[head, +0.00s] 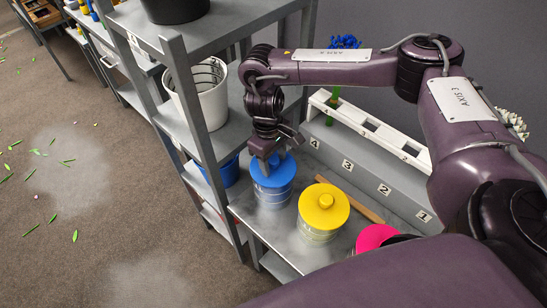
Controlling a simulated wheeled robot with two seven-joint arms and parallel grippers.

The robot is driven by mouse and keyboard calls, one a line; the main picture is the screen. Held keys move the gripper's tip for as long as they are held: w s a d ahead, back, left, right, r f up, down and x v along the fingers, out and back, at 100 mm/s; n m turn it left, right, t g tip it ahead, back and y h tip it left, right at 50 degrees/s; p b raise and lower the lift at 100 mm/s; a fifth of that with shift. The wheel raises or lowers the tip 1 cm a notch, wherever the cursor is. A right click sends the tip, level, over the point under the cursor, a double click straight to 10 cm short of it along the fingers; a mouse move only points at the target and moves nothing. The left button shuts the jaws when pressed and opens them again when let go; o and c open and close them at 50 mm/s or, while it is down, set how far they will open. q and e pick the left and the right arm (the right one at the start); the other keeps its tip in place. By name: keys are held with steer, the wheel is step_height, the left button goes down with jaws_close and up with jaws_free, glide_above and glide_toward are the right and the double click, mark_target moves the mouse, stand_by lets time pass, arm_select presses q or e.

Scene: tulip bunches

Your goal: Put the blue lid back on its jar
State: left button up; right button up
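The blue lid (284,178) is at the top of its pale blue-grey jar (272,199), on the metal shelf left of the yellow-lidded jar. It looks level, but I cannot tell whether it is fully seated. My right gripper (273,164) points down over the lid, its fingers at the lid's knob. The fingers and wrist partly hide the knob, so whether they are clamped on it does not show. My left gripper is not in view.
A jar with a yellow lid (324,202) and a pink lid (375,238) stand to the right. A wooden stick (357,205) lies behind the yellow one. A numbered white rack (375,134) runs along the back. A white bucket (207,99) stands left, past a shelf post (196,110).

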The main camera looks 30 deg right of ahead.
steer(key=shift+w+a+r+p, duration=0.1)
steer(key=shift+w+r+p, duration=0.1)
steer(key=shift+r, duration=1.1)
steer(key=shift+w+a+r+p, duration=0.1)
steer(key=shift+r+p, duration=0.05)
steer(key=shift+r, duration=1.1)
steer(key=shift+w+r+p, duration=0.15)
steer(key=shift+r+p, duration=0.05)
steer(key=shift+r, duration=1.1)
step_height(320, 180, up, 6)
steer(key=p, duration=0.7)
steer(key=shift+p, duration=0.4)
